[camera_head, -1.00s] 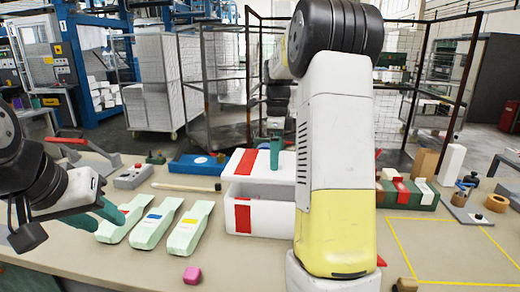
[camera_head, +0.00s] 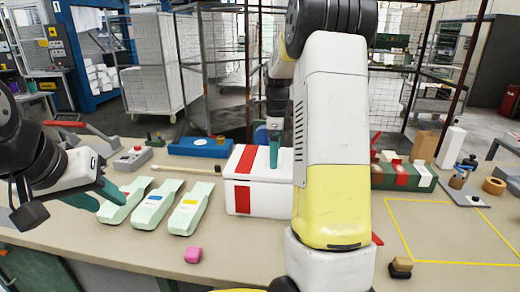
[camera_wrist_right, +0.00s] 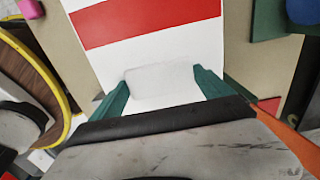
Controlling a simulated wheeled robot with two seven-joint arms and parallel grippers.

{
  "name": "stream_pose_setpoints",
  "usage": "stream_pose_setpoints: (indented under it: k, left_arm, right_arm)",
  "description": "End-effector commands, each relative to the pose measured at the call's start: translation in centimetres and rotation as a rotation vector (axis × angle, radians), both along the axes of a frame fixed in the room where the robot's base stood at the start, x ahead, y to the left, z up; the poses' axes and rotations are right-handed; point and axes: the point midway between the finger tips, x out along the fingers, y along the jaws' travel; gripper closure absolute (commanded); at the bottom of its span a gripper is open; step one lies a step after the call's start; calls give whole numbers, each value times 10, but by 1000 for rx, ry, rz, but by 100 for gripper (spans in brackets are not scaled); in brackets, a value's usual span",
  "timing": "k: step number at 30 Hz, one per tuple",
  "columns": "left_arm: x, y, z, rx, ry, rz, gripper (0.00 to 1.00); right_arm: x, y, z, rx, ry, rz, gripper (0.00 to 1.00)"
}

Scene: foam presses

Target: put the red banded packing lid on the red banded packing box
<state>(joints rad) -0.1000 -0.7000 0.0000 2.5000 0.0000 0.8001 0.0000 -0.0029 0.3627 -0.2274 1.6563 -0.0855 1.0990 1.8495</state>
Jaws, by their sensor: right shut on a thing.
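The red banded packing box (camera_head: 268,203) is white with a red stripe down its front and stands on the bench in the head view. The red banded packing lid (camera_head: 247,160), white with a red stripe, lies over the top of the box, with no open gap at the front. My right gripper (camera_wrist_right: 160,80) is shut on the pale raised grip of the lid, one green finger on each side. In the head view my right arm covers the right part of box and lid. My left gripper (camera_head: 95,194) is open and empty beside the leftmost pale green piece.
Three pale green pieces (camera_head: 153,208) with coloured labels lie left of the box. A pink block (camera_head: 193,255) lies near the front edge. A blue case (camera_head: 200,147) is behind. A dark green tray (camera_head: 415,180) and a yellow-outlined free area (camera_head: 450,235) are at right.

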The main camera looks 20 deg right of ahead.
Motion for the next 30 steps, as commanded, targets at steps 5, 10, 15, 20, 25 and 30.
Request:
stream_pose_setpoints:
  k: [5, 10, 15, 20, 25, 30]
  left_arm:
    - [0, 0, 0, 0, 0, 0, 64]
    - [0, 0, 0, 0, 0, 0, 64]
    - [0, 0, 0, 0, 0, 0, 64]
    - [0, 0, 0, 0, 0, 0, 64]
    - [0, 0, 0, 0, 0, 0, 64]
    - [0, 0, 0, 0, 0, 0, 64]
  right_arm:
    - [0, 0, 0, 0, 0, 0, 49]
    - [0, 0, 0, 0, 0, 0, 0]
    - [0, 0, 2, 0, 0, 0, 0]
    - [1, 0, 20, 0, -3, 0, 0]
    - [1, 0, 51, -1, -4, 0, 0]
    - [1, 0, 71, -1, -2, 0, 0]
